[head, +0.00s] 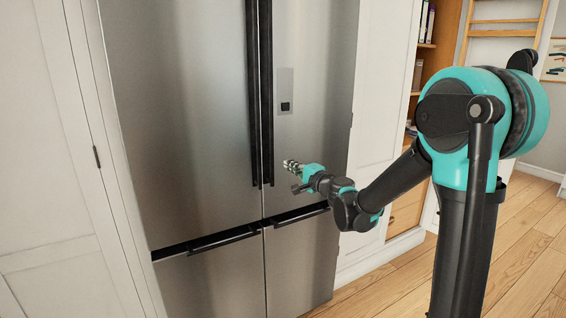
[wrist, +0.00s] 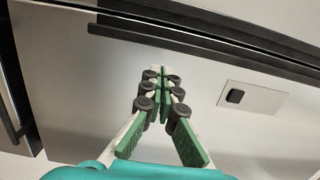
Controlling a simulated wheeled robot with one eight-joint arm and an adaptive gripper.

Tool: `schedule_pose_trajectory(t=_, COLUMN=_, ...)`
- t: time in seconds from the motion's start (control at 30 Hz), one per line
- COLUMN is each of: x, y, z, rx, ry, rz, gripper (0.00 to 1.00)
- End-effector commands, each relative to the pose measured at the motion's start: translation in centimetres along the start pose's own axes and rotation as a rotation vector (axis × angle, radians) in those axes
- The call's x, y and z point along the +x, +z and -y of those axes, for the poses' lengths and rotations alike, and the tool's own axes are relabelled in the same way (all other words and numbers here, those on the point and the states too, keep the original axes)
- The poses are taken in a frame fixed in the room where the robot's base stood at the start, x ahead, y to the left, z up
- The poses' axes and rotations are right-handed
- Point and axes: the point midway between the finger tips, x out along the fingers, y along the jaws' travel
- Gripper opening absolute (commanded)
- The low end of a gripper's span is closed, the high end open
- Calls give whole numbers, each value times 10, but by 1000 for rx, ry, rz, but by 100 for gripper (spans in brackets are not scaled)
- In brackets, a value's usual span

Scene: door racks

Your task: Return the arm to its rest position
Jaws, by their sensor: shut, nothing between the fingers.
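My gripper (head: 291,165) is at the end of my teal and black arm, in front of the steel fridge (head: 190,120) in the head view. It points left toward the long vertical door handles (head: 260,100), to the right of their lower ends. In the wrist view my gripper (wrist: 162,74) has its green-padded fingers together at the tips, with nothing between them. The fridge door (wrist: 200,65) fills the background there, with a dark handle (wrist: 210,45) across the top. The fingers look apart from the handle; whether they touch the door is unclear.
Lower drawers with black handles (head: 222,240) sit below the fridge doors. A small panel with a black button (head: 285,105) is on the right door. White cabinets (head: 45,150) flank the fridge. A wooden bookshelf (head: 440,40) stands behind my arm. The wooden floor (head: 525,250) at right is clear.

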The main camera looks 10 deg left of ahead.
Motion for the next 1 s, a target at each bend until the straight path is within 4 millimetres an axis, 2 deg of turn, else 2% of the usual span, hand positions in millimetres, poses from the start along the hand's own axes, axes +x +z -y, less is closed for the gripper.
schedule_pose_trajectory(t=0.1, x=-21, y=1, z=0, rx=0, ry=0, rz=-3, gripper=0)
schedule_pose_trajectory(t=0.37, x=-44, y=4, z=-1, rx=-14, ry=7, rz=3, gripper=0)
schedule_pose_trajectory(t=0.47, x=-60, y=7, z=-8, rx=-79, ry=41, rz=21, gripper=0)
schedule_pose_trajectory(t=0.57, x=-87, y=13, z=-26, rx=-203, ry=120, rz=59, gripper=0)
schedule_pose_trajectory(t=0.77, x=-172, y=21, z=-94, rx=-497, ry=393, rz=162, gripper=0)
schedule_pose_trajectory(t=0.87, x=-223, y=18, z=-134, rx=-617, ry=563, rz=210, gripper=0)
schedule_pose_trajectory(t=1.0, x=-304, y=9, z=-187, rx=-747, ry=823, rz=267, gripper=0)
